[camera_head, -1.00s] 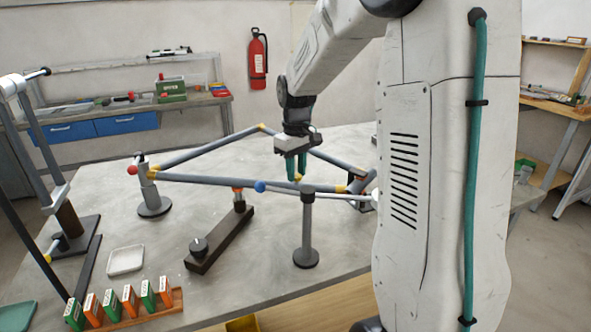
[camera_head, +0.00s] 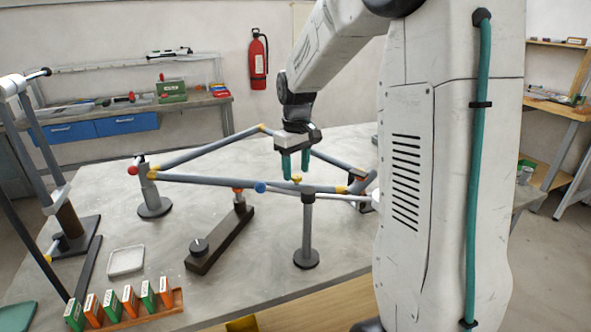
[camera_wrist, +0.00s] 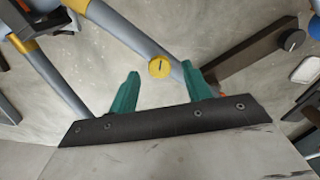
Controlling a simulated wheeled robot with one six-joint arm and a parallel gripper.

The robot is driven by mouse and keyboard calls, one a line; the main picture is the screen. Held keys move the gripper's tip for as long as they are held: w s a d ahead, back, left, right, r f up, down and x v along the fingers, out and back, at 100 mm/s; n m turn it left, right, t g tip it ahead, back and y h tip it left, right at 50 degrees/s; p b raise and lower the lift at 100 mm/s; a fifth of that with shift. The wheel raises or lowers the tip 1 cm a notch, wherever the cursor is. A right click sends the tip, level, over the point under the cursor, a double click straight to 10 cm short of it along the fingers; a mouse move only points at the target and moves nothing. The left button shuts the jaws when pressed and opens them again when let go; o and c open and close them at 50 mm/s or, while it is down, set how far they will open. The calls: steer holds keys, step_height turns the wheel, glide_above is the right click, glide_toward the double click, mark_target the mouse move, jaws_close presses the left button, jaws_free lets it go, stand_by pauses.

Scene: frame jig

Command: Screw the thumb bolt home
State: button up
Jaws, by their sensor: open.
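The thumb bolt has a yellow head (camera_head: 296,179) and stands on the near grey tube (camera_head: 222,180) of the frame. In the wrist view its round yellow head (camera_wrist: 159,67) shows a dark line across it. My gripper (camera_head: 295,172) is open and empty, with two green fingers pointing down just above the bolt head. In the wrist view my gripper (camera_wrist: 160,78) has one fingertip on either side of the head, apart from it. The bolt's shank and how deep it sits are hidden.
A post with a red knob (camera_head: 132,170) holds the frame's left corner. A blue knob (camera_head: 260,187) and a stand (camera_head: 306,235) are at the near tube. A dark bar (camera_head: 218,238), a white dish (camera_head: 126,260) and several small boxes (camera_head: 130,300) lie in front.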

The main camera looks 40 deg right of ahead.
mark_target(297, 177)
step_height(297, 177, up, 7)
stand_by(0.3)
stand_by(0.5)
steer(key=shift+s+f+m, duration=0.1)
steer(key=shift+s+m, duration=0.05)
steer(key=shift+m, duration=0.15)
steer(key=s+a, duration=0.8)
steer(key=s, duration=0.5)
steer(key=s+a+t, duration=0.1)
steer(key=s+a, duration=0.8)
steer(key=s, duration=0.5)
steer(key=shift+s+f+m, duration=0.15)
steer(key=shift+f+m, duration=0.15)
steer(key=shift+f, duration=0.05)
